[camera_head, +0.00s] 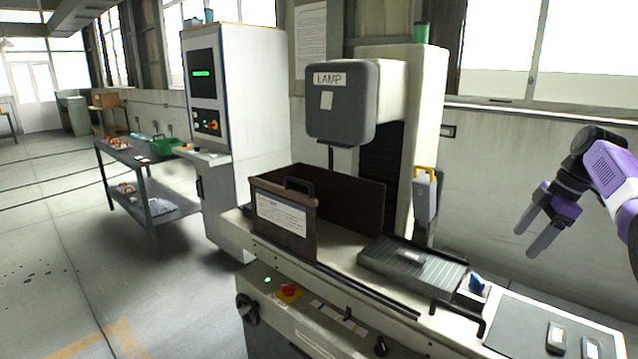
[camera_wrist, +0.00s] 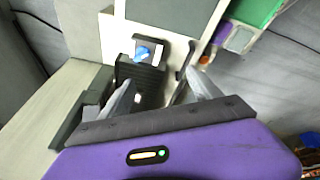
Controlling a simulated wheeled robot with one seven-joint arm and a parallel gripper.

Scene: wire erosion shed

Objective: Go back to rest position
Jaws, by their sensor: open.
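My gripper (camera_head: 535,232) is at the right of the head view, on my purple and black arm. Its two grey fingers point down and to the left, apart, with nothing seen between them. It hangs in the air above the right part of the machine bench and touches nothing that I can see. In the wrist view my gripper (camera_wrist: 165,95) shows its two fingers spread, with the bench beyond them. A small block with a blue knob (camera_head: 477,284) stands on the bench below the gripper; the blue knob also shows in the wrist view (camera_wrist: 142,52).
A grinding machine head marked LAMP (camera_head: 341,100) rises behind an open dark guard box (camera_head: 282,227). A dark ribbed plate (camera_head: 400,262) and a grey panel (camera_head: 530,325) lie on the bench. A control cabinet (camera_head: 240,120) and a shelf table (camera_head: 130,153) stand left. The left floor is open.

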